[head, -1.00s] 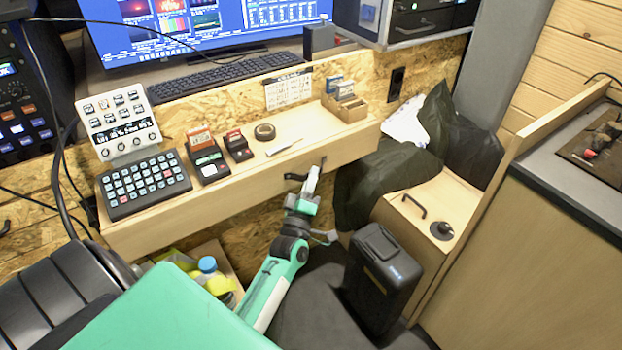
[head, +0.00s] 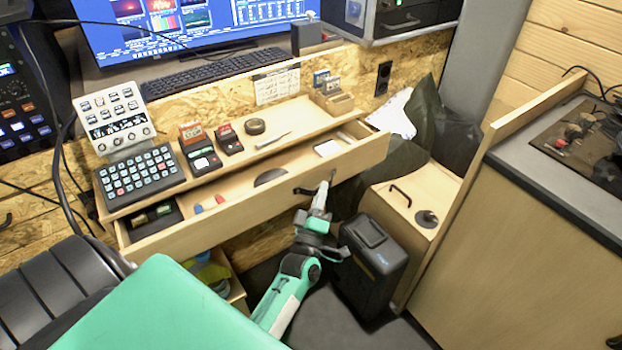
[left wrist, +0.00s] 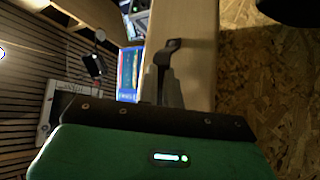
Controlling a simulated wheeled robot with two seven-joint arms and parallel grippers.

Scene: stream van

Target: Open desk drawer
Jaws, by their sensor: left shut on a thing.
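The desk drawer (head: 262,207) stands partly pulled out below the desk top, with small items showing inside it. Its dark handle (head: 307,190) is on the front panel, right of the middle. My left gripper (head: 322,194) is shut on the handle, its arm reaching up from below. In the left wrist view, the fingers (left wrist: 162,75) close at the dark handle (left wrist: 172,46) on the pale drawer front (left wrist: 193,75). The far part of the handle is hidden by the fingers. My right gripper shows in neither view.
A black case (head: 368,265) stands on the floor just right of my left arm. A wooden box with a black handle (head: 400,195) is behind it. A counter (head: 530,220) closes off the right side. A black chair (head: 50,290) is at the lower left.

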